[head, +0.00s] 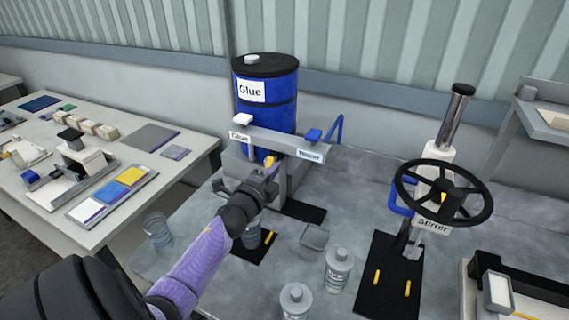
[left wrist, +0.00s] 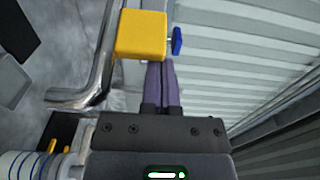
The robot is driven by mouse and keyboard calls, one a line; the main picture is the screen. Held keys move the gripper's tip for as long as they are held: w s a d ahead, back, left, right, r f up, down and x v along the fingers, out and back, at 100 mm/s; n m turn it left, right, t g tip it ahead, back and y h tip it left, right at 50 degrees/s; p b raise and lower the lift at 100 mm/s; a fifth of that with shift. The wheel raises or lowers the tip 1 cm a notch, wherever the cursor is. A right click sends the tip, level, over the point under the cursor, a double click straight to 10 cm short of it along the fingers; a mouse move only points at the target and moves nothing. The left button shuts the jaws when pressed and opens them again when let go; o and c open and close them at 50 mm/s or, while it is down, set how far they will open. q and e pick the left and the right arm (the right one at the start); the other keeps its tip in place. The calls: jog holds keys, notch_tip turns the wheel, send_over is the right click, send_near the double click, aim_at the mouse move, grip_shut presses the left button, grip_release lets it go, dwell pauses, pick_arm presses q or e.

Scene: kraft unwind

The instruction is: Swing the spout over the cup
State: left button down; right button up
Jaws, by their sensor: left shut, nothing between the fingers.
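The spout is a bent metal pipe (left wrist: 105,65) in the left wrist view. A yellow block (left wrist: 140,36) with a blue knob sits beside it, and the yellow also shows in the head view (head: 270,160). My left gripper (head: 268,178) is shut and empty, its purple fingers (left wrist: 161,78) close under the yellow block; whether they touch it I cannot tell. A clear bluish cup (head: 251,236) stands on a black mat (head: 240,252) behind my left arm, partly hidden. My right gripper is out of view.
A blue Glue drum (head: 283,118) stands behind a grey frame with Glue and Water signs (head: 311,154). To the right is a stirrer with a black handwheel (head: 480,187). Clear bottles (head: 338,268) stand at the front, and another clear vessel (head: 157,230) is at left.

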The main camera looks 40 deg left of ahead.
pick_arm(q)
jog(key=shift+s+a+m+t+h+b, duration=0.15)
jog(key=shift+s+a+m+h+b, duration=0.4)
jog(key=shift+a+h, duration=0.45)
jog(key=shift+s+a+m+t+h+b, duration=0.15)
jog(key=shift+s+a+m+h+b, duration=0.2)
jog(key=shift+s+a+m+h, duration=0.5)
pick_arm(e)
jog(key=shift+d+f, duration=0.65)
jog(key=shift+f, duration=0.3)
pick_arm(q)
jog(key=shift+w+a, duration=0.15)
jog(key=shift+w, duration=0.05)
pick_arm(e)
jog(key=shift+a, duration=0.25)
